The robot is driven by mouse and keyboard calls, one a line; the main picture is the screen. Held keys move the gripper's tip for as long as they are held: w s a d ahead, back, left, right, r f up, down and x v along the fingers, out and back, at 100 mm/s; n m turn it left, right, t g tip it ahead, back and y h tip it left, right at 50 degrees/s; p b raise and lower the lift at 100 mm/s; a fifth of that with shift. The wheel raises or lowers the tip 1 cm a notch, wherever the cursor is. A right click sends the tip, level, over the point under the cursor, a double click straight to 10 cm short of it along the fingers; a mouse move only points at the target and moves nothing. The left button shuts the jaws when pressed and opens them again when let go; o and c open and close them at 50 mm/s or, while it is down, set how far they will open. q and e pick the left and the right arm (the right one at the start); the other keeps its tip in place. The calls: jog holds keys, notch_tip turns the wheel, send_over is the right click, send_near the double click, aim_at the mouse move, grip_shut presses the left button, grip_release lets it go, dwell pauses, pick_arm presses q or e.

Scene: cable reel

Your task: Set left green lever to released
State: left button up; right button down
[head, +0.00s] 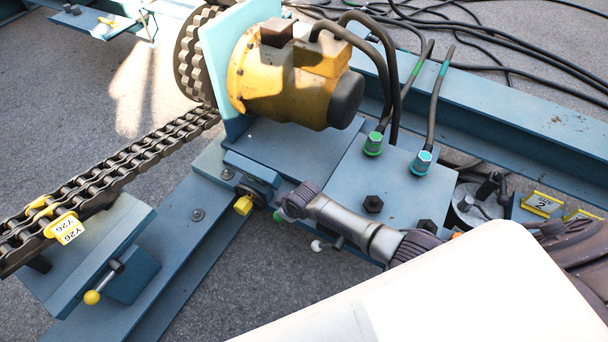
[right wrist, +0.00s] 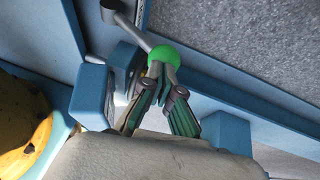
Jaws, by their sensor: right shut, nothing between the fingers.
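A green ball knob (right wrist: 163,58) on a grey lever rod (right wrist: 138,28) shows in the right wrist view; the rod runs up and left from the ball. In the head view, a green knob (head: 279,215) shows small beside the end of my right arm, its rod mostly hidden. My right gripper (right wrist: 166,80) has its green-padded fingers drawn together at the tips, close to the underside of the ball. They are shut with nothing between them; contact with the ball is hard to tell. My left gripper is out of view.
A white-knobbed lever (head: 317,246) and a yellow knob (head: 243,205) are close by. A yellow motor (head: 285,75), chain (head: 110,170) and cable fittings (head: 373,145) stand around. Blue blocks (right wrist: 90,95) flank the fingers. A pale surface covers the head view's lower right.

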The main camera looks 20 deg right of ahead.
jog(key=shift+s+a+f, duration=0.15)
jog(key=shift+f, duration=0.05)
dwell(0.4)
jog(key=shift+r, duration=0.1)
jog(key=v, duration=1.2)
dwell(0.4)
